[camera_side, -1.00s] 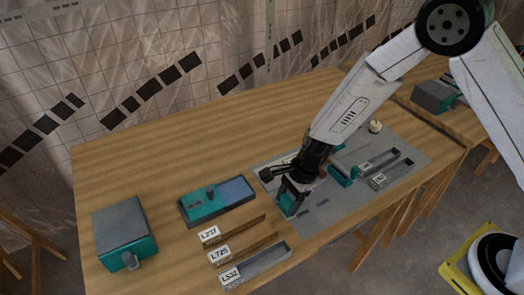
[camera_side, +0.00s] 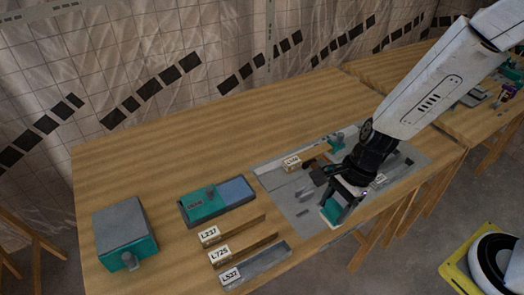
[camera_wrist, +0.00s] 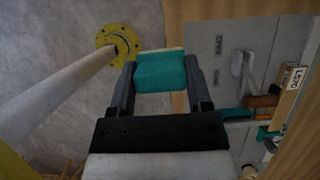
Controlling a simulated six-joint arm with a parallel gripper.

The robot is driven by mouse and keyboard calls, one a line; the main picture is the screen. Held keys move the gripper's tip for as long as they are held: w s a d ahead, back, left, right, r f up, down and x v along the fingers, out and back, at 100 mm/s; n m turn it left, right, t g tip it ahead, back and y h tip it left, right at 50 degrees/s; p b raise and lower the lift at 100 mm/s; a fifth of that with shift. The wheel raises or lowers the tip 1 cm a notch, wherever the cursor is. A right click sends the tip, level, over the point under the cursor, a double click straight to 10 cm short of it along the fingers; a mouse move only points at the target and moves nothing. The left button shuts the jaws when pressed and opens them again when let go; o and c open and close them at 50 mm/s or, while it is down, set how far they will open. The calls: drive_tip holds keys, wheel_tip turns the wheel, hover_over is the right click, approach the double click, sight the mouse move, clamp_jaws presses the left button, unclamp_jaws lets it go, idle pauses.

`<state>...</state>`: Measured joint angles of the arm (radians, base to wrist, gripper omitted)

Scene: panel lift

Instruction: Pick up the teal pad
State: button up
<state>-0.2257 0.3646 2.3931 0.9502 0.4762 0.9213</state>
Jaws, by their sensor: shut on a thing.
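The teal pad (camera_wrist: 160,74) is a small block with a pale top edge. In the wrist view it sits between the two dark fingers of my gripper (camera_wrist: 160,84), which touch its sides. In the side view my gripper (camera_side: 340,205) points down near the front edge of the grey mat, with the teal pad (camera_side: 332,211) in its jaws. The pad appears raised, but the exact gap to the mat cannot be told.
The grey mat (camera_side: 290,195) holds a labelled wooden block (camera_side: 292,162) and another teal part (camera_side: 337,142). To the left are a teal-and-blue tray (camera_side: 235,192), labelled strips (camera_side: 245,254) and a grey-teal box (camera_side: 122,225). The table's back is clear.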

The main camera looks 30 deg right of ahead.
drive_tip(key=shift+s+d+r, duration=0.2)
drive_tip(key=shift+s+r, duration=0.05)
drive_tip(key=shift+s, duration=0.25)
drive_tip(key=o, duration=0.5)
drive_tip(key=c, duration=0.3)
drive_tip(key=w+a+f+m+t, duration=0.1)
drive_tip(key=w+a+m, duration=0.2)
drive_tip(key=w, duration=0.6)
drive_tip(key=w+a+f+m+t, duration=0.1)
drive_tip(key=w+a+f+m, duration=0.1)
drive_tip(key=w+a, duration=0.3)
drive_tip(key=w+a+f+m+t+h, duration=0.1)
drive_tip(key=w+a+m, duration=0.3)
drive_tip(key=w, duration=0.9)
drive_tip(key=shift+w+f, duration=0.15)
drive_tip(key=shift+c, duration=0.2)
